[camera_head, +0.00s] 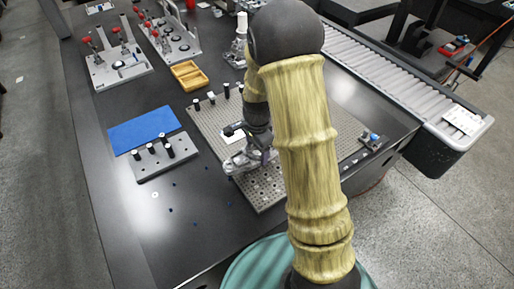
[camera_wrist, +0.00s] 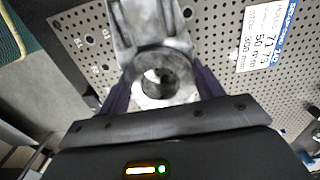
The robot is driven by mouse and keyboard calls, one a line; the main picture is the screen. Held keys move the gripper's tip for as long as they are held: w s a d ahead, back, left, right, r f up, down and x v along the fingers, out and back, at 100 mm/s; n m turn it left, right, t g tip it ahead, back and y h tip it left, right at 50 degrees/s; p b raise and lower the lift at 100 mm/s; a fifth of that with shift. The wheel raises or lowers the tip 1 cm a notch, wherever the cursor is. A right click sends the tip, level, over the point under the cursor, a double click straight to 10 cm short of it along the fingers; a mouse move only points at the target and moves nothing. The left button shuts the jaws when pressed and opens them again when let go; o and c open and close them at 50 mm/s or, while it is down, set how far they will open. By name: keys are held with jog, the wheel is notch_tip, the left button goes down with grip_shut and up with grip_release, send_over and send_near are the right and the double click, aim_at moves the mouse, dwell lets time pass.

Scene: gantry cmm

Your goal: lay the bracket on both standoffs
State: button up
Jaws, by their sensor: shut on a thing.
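The bracket (camera_wrist: 158,78) is a grey cast metal part with a round bored boss and an arm running away at the top of the wrist view. My gripper (camera_wrist: 162,88) is shut on its boss, with dark fingers on both sides. In the head view the bracket (camera_head: 238,164) is over the perforated plate (camera_head: 262,193), at my gripper (camera_head: 259,158); its exact height is unclear. Short black posts (camera_head: 211,98) with pale tops line the plate's far left edge. I cannot tell which posts are the standoffs; my arm hides part of the plate.
A grey block (camera_head: 148,168) with several black pegs and a blue mat (camera_head: 145,130) lie left of the plate. A yellow tray (camera_head: 189,76) and clamp fixtures (camera_head: 122,67) are farther back. A roller conveyor (camera_head: 400,85) runs along the right. The dark table's front left is mostly clear.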

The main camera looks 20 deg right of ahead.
jog(key=o, duration=1.4)
jog(key=shift+o, duration=0.2)
notch_tip(320, 180, up, 17)
jog(key=p, duration=0.2)
jog(key=shift+r, duration=0.2)
jog(key=s+r+n+t+p, duration=0.1)
jog(key=s+r+n+p, duration=0.2)
jog(key=s+n+p, duration=0.3)
jog(key=s+r+n+t+p, duration=0.1)
jog(key=s+r+n+p, duration=0.3)
jog(key=s+n, duration=0.4)
jog(key=shift+s+r+t+p, duration=0.15)
jog(key=shift+r+t+p, duration=0.15)
jog(key=shift+p, duration=0.6)
